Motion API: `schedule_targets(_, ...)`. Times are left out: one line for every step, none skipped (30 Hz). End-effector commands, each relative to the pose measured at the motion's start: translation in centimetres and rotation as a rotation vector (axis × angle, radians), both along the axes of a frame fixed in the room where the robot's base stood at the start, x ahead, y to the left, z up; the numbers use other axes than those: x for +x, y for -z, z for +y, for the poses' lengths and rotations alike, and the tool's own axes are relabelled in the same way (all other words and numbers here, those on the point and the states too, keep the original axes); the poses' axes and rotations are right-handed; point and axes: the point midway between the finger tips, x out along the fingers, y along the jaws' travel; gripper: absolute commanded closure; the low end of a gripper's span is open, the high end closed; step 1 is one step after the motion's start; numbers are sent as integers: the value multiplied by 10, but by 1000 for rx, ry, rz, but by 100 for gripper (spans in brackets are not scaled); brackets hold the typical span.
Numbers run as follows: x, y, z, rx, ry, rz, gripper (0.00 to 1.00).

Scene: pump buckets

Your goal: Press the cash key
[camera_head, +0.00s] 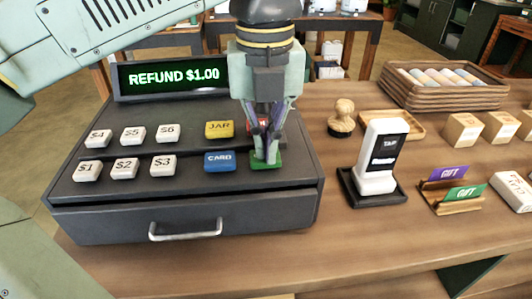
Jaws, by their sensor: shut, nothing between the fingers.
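A dark grey cash register (100,212) stands on the wooden counter, its display (175,76) reading "REFUND $1.00" in green. A green key (280,163) sits at the right of its front row, and its label is hidden by my gripper. My gripper (266,160) points down with its closed fingertips over the green key; they look to be at its top, but I cannot tell if it is pressed. The blue CARD key (219,161) is just left of it. The yellow JAR key (219,129) and a mostly hidden red key (264,123) are behind.
To the right stand a card reader (377,160), a stamp (342,118), gift cards (448,174), small boxes and a wooden tray (440,97).

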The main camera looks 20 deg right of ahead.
Motion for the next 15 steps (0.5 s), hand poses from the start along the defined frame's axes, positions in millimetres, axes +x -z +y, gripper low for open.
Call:
schedule_targets(0,2,0,0,0,0,100)
schedule_targets(0,2,0,0,0,0,100)
schedule_targets(0,3,0,0,0,0,100)
schedule_targets(0,3,0,0,0,0,100)
schedule_targets(0,3,0,0,0,0,100)
schedule_targets(0,2,0,0,0,0,100)
schedule_targets(0,2,0,0,0,0,100)
schedule_targets(0,2,0,0,0,0,100)
schedule_targets(0,2,0,0,0,0,100)
schedule_targets(0,2,0,0,0,0,100)
schedule_targets(0,1,0,0,0,0,100)
schedule_targets(0,-1,0,0,0,0,100)
schedule_targets(0,-3,0,0,0,0,100)
schedule_targets(0,-5,0,1,0,0,100)
schedule_targets(0,-8,0,1,0,0,100)
